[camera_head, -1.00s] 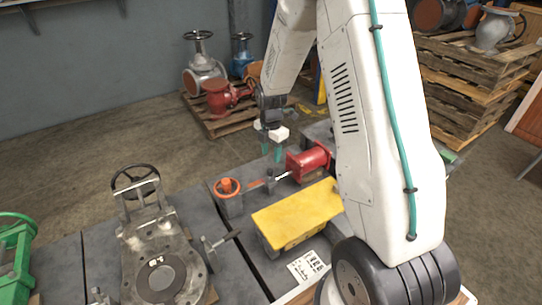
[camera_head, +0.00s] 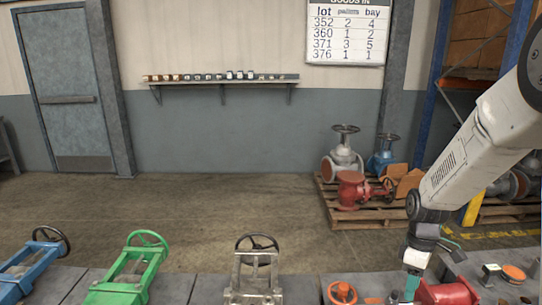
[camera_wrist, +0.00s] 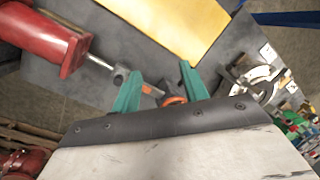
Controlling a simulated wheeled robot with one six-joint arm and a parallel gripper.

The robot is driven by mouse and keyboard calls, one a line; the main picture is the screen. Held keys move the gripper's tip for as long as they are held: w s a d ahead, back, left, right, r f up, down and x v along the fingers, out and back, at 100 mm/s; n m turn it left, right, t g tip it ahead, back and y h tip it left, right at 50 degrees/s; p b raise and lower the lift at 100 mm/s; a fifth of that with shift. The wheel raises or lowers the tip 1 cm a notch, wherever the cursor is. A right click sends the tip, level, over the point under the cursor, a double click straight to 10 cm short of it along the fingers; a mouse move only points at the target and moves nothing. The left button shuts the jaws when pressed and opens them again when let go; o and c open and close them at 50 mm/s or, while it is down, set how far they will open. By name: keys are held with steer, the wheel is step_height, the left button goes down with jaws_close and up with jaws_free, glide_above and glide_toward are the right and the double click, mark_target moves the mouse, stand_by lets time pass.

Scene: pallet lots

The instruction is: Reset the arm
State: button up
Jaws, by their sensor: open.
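My gripper (camera_head: 409,287) hangs at the end of my white arm at the lower right of the head view. My gripper appears apart from both.
A green valve (camera_head: 130,275), a blue valve (camera_head: 35,265) and a grey valve (camera_head: 254,275) stand along the bench. A pallet (camera_head: 350,212) with valves stands on the floor behind. A shelf (camera_head: 221,80) and a lot board (camera_head: 346,30) are on the wall. The floor between is clear.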

steer(key=s+a+r+m+t, duration=0.1)
steer(key=s+a+r+m, duration=0.3)
steer(key=s+r, duration=0.6)
steer(key=s+a+r+m+t, duration=0.2)
steer(key=s+a+r+m, duration=0.3)
steer(key=s+r, duration=0.6)
steer(key=shift+s+m+t+h, duration=0.3)
steer(key=shift+s+m, duration=0.1)
steer(key=shift+s, duration=0.7)
